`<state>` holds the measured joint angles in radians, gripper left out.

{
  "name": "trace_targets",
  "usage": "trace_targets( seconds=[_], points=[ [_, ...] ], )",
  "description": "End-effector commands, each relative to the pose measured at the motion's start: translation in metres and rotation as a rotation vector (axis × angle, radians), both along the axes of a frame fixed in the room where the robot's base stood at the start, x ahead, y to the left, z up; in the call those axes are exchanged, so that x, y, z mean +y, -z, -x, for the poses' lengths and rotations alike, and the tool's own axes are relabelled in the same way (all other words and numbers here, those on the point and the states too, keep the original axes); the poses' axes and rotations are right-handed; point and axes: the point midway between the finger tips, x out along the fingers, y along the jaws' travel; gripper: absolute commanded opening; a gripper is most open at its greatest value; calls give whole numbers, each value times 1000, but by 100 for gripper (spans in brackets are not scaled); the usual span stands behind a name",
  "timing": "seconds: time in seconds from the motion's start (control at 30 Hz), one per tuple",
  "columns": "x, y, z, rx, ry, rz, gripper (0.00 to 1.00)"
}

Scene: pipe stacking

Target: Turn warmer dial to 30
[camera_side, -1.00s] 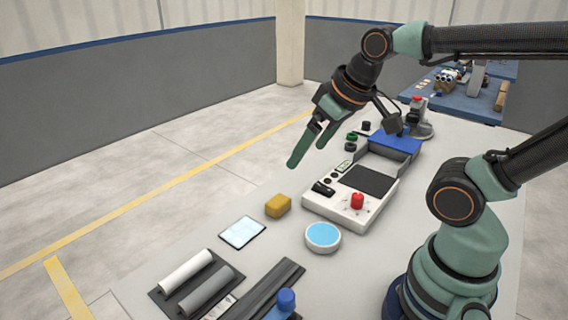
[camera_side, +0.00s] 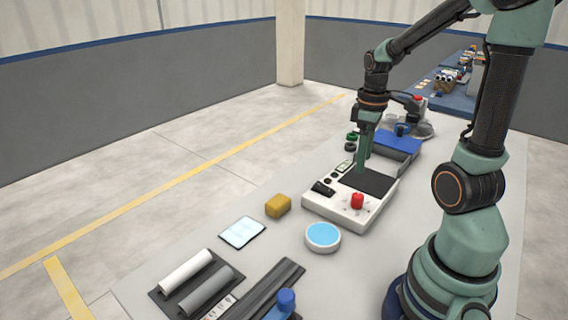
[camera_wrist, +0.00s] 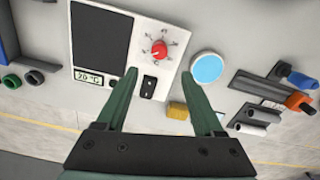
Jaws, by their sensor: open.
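The white warmer (camera_side: 325,208) stands on the bench with a dark flat plate (camera_side: 371,182) on top. Its red dial (camera_side: 357,201) sits at the front right corner in the side view. The dial (camera_wrist: 158,50) also shows in the wrist view, ringed by small marks; its pointer's exact setting is unclear. A small display (camera_wrist: 88,77) shows a reading in °C whose digits I cannot make out surely. A black switch (camera_wrist: 148,87) is beside the dial. My gripper (camera_side: 362,168) is open and empty, pointing down above the plate's far side, apart from the dial.
A blue-topped round disc (camera_side: 322,236) and a yellow block (camera_side: 278,206) lie near the warmer. A blue-lidded box (camera_side: 396,148) stands just behind it. Pipes on a dark rack (camera_side: 188,270) and a rail (camera_side: 265,290) are at the front. A pale tablet (camera_side: 242,232) lies left.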

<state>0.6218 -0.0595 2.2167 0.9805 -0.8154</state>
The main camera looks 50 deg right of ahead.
Motion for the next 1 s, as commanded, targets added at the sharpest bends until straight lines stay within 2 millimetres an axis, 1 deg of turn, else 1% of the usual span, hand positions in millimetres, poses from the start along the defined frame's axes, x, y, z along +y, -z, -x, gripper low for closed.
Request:
trace_targets(
  seconds=[0.17, 0.27, 0.5, 0.7, 0.83, 1.0],
  points=[
    [-2, 13, 2, 8, -5, -6, 69],
    [-1, 29, 2, 10, -4, -7, 69],
    [-1, 74, 2, 11, -4, -7, 69],
    [-1, 103, 2, 7, -4, -6, 69],
    [-2, 114, 1, 6, -4, -4, 69],
    [-2, 121, 1, 4, -3, -2, 69]
  ],
)
